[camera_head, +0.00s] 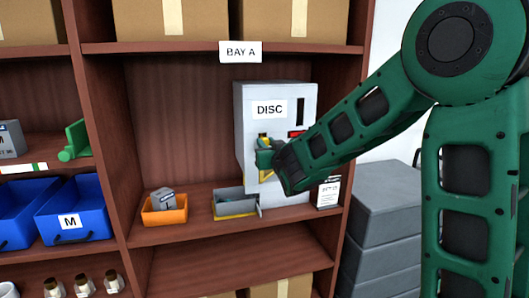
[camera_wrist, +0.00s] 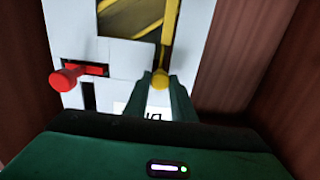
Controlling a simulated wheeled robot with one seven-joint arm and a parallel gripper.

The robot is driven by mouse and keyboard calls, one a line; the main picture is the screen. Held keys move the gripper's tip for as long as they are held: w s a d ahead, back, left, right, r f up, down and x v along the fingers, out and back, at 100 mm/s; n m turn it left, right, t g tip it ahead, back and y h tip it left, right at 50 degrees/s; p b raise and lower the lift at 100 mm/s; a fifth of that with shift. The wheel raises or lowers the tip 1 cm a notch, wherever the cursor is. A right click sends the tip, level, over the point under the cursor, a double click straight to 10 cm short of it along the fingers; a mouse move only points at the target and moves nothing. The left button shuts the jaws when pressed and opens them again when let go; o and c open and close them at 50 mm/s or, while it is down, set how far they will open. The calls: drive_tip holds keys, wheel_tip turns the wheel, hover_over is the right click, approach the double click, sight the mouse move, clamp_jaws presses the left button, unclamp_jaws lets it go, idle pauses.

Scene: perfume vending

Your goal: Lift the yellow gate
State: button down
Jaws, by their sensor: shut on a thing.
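The grey vending machine (camera_head: 252,160) labelled DISC stands on the shelf under the BAY A sign. In the wrist view its label looks upside down. My gripper (camera_head: 264,152) is at its front. In the wrist view, my gripper (camera_wrist: 161,84) is shut on a yellow knob (camera_wrist: 160,77), one finger on each side. A yellow bar (camera_wrist: 167,35) runs from the knob towards the picture's top. Beside it is a yellow-and-dark striped panel (camera_wrist: 130,18), apparently the gate, cut off by the picture's edge. My gripper hides much of the front in the head view.
A red knob (camera_wrist: 65,78) sticks out on a slot beside the yellow knob. An orange bin (camera_head: 165,216) holds a grey block. Shelf walls stand close on the right in the wrist view.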

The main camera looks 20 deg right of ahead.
drive_tip(key=c, duration=1.5)
unclamp_jaws()
drive_tip(key=s, duration=1)
drive_tip(key=shift+s, duration=0.4)
